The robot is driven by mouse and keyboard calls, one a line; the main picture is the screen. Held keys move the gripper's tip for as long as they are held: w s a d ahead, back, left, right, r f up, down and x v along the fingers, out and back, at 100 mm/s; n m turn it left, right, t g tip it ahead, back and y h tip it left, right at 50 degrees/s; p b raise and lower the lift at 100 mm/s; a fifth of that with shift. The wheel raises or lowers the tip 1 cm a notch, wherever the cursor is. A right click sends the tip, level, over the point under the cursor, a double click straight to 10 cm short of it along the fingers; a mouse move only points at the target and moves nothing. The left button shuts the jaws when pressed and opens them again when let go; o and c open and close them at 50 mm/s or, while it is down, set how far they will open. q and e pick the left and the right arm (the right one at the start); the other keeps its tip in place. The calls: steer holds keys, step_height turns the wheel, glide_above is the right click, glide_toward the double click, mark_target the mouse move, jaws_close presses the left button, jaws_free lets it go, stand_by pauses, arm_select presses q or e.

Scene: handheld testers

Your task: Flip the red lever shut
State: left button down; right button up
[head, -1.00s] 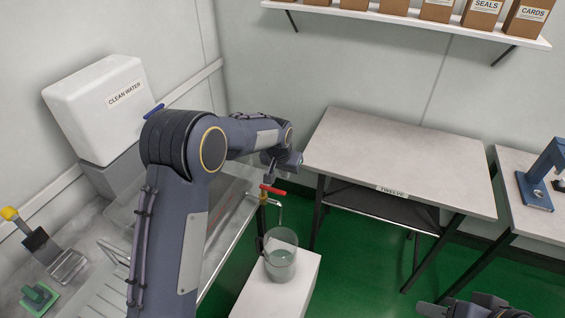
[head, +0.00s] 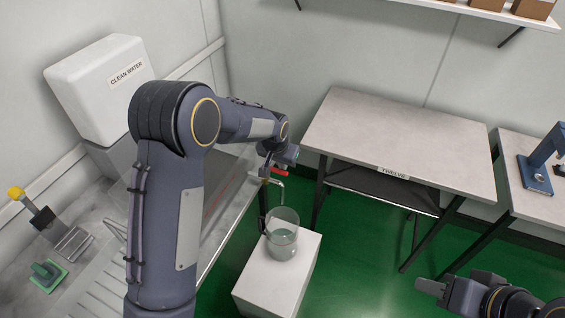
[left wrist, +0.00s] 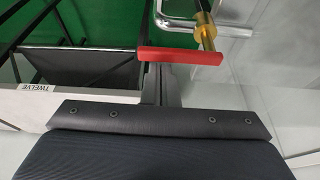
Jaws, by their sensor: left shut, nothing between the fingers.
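The red lever (head: 280,172) sits on top of the tap, partly hidden by my left gripper in the head view. In the left wrist view the lever (left wrist: 180,56) is a flat red bar lying crosswise, with its right end on the brass tap body (left wrist: 205,32). My left gripper (head: 266,172) is shut and empty at the lever. In the left wrist view its fingers (left wrist: 162,80) reach the lever's left part; I cannot tell whether they touch. My right gripper (head: 432,287) is far off at the lower right, and its jaw opening is unclear.
A clear jug (head: 282,240) stands under the spout on a white stand (head: 290,272). The white CLEAN WATER tank (head: 100,90) stands at the left. A table marked TWELVE (head: 400,145) is behind at the right. Green floor (head: 360,250) is free between them.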

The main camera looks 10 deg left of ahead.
mark_target(276, 171)
arm_select(q)
steer(key=shift+s+m+b, duration=0.3)
steer(key=shift+m, duration=0.4)
steer(key=shift+s+a+f+m+g+h+b, duration=0.15)
steer(key=shift+s+m+g+h+b, duration=0.3)
steer(key=shift+m, duration=0.65)
steer(key=s+m, duration=0.1)
steer(key=m, duration=0.1)
steer(key=m+h+b, duration=0.1)
steer(key=shift+s+a+m+g, duration=0.25)
steer(key=shift+s+a+m, duration=0.1)
steer(key=shift+m, duration=0.05)
steer(key=a+m, duration=0.1)
steer(key=m, duration=0.1)
steer(key=s+a+m+g, duration=0.1)
steer(key=m, duration=0.2)
steer(key=s+m+g+h, duration=0.1)
steer(key=m, duration=0.2)
steer(key=shift+s+a, duration=0.1)
steer(key=shift+a, duration=0.3)
steer(key=shift+w+p, duration=0.35)
steer(key=shift+w, duration=0.45)
